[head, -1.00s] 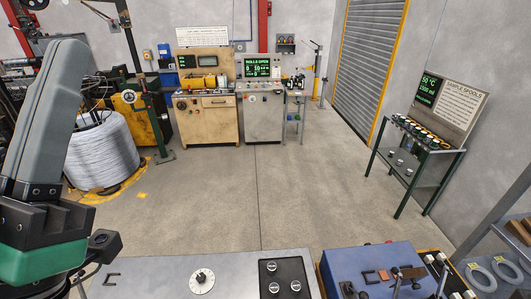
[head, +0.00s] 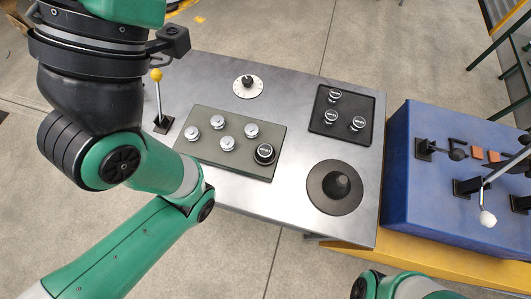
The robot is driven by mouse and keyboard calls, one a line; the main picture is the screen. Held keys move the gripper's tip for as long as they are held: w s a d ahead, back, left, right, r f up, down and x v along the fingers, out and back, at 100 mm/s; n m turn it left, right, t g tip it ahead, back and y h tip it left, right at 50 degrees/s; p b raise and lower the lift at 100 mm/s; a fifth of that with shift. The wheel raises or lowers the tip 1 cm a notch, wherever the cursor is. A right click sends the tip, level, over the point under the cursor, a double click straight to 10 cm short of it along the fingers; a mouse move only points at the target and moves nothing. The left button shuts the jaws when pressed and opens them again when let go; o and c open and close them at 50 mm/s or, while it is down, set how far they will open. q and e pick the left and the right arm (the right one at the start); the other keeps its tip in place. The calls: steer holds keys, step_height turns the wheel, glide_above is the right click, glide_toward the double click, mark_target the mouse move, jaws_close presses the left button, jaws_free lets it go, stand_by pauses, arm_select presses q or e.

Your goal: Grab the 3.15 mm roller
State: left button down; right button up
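Several small rollers stand on a metal bench top. A black tray (head: 348,101) holds three silver-topped rollers with dark labels: one at the back (head: 335,95), one at the front left (head: 331,117) and one at the front right (head: 357,124). A grey-green plate (head: 216,158) holds several plain silver pegs (head: 228,143) and one larger dark piece with a labelled top (head: 264,153). The labels are too small to read, so I cannot tell which roller is 3.15 mm. My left arm crosses the left side; its gripper is out of view. Only part of my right arm shows at the bottom edge.
The bench (head: 300,75) also carries a white dial (head: 248,86), a yellow-knobbed lever (head: 156,76) and a round dark disc with a central post (head: 335,186). A blue box (head: 420,195) with levers stands right of the bench. Bare bench top lies between plate and tray.

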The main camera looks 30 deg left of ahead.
stand_by(0.3)
arm_select(q)
steer(key=shift+c, duration=1)
jaws_free()
